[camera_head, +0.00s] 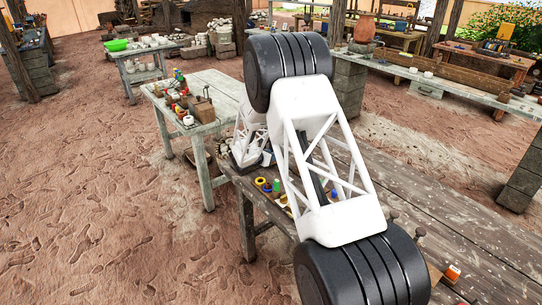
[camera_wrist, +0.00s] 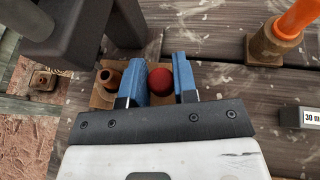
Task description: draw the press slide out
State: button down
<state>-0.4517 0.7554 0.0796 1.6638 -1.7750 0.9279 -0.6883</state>
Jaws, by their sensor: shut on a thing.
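In the wrist view a round red knob (camera_wrist: 160,81) sits between the two blue fingers of my gripper (camera_wrist: 167,82), which is shut on it. The knob appears to belong to the press slide, whose body I cannot make out clearly. A dark grey metal frame (camera_wrist: 85,30), apparently the press, stands at the upper left close to the left finger. A tan plate (camera_wrist: 103,98) with a brown round fitting (camera_wrist: 110,78) lies just left of the left finger. In the head view my arm hides the gripper and the knob.
In the head view small coloured items (camera_head: 268,185) lie on the bench's left edge. Another table (camera_head: 210,88) stands behind.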

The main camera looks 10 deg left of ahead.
jog(key=s+a, duration=0.7)
jog(key=shift+s+a, duration=0.35)
jog(key=c, duration=0.9)
grip_release()
jog(key=v, duration=0.8)
jog(key=shift+w, duration=0.1)
